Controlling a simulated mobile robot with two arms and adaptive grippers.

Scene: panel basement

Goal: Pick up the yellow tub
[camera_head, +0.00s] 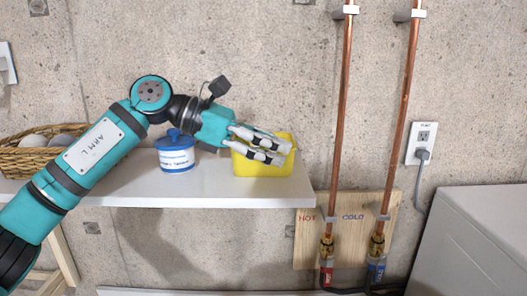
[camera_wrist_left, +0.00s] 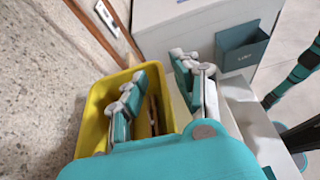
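The yellow tub (camera_head: 264,165) stands upright on the white shelf (camera_head: 215,190), near its right end. My left gripper (camera_head: 288,147) reaches in from the left at the tub's rim. In the wrist view, the tub (camera_wrist_left: 97,100) is open-topped, with something thin and brownish inside, too hidden to name. There my left gripper (camera_wrist_left: 160,68) is open, one finger inside the tub and the other outside, with the near side wall between them. Gaps show beside the wall. My right gripper is not in view.
A blue-and-white labelled jar (camera_head: 176,155) stands left of the tub, under my left arm. A wicker basket (camera_head: 40,158) with rounded items is at the far left. Copper pipes (camera_head: 343,120) run up the wall right of the shelf. A white appliance (camera_head: 470,235) stands at the right.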

